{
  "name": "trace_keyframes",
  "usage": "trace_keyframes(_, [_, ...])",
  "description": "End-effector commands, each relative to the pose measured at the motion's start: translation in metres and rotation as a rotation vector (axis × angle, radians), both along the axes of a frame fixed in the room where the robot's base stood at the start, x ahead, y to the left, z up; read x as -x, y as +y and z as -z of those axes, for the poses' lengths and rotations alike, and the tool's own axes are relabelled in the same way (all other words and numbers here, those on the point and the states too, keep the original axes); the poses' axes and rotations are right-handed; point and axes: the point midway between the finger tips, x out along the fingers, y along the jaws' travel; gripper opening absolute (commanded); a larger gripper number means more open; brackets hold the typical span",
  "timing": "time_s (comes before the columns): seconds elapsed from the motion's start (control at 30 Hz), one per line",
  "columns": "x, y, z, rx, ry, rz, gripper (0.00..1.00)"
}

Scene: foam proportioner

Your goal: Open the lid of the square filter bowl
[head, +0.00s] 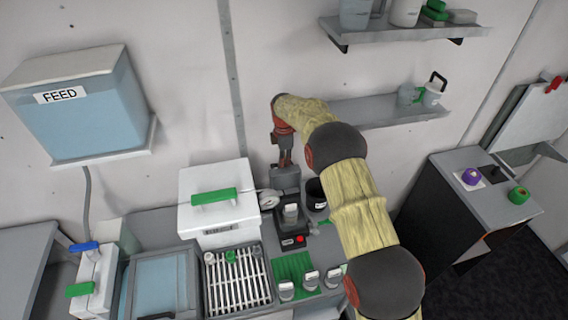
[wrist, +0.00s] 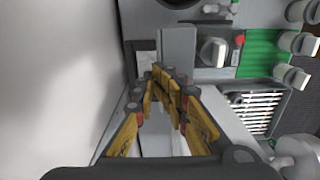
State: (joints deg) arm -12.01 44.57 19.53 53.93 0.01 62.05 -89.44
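My gripper (head: 285,157) points down at a grey square-sided block (head: 285,177) behind the black device, close to the wall. This block may be the square filter bowl, but I cannot be sure; no open lid shows. In the wrist view the yellow fingers of my gripper (wrist: 168,76) come close together at the tips, beside a grey upright face (wrist: 178,48). I cannot tell whether the tips touch it or hold anything between them.
A black device (head: 293,241) with a red button stands in front, with a dark round cup (head: 316,190) to the right. A white box (head: 217,207) with a green handle is at the left. Several pale-topped pieces stand by a green mat (head: 288,266). A wall shelf (head: 380,110) is above.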

Motion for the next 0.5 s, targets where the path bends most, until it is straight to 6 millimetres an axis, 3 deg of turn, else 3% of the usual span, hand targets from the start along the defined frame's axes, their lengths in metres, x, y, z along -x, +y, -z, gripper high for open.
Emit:
trace_keyframes(0.03, [0.0066, -0.0013, 0.0102, 0.004, 0.02, 0.0, 0.15])
trace_keyframes(0.27, [0.0036, -0.0007, 0.0062, 0.002, 0.011, 0.0, 0.28])
trace_keyframes(0.5, [0.0035, -0.0008, 0.0057, 0.002, 0.011, 0.0, 0.28])
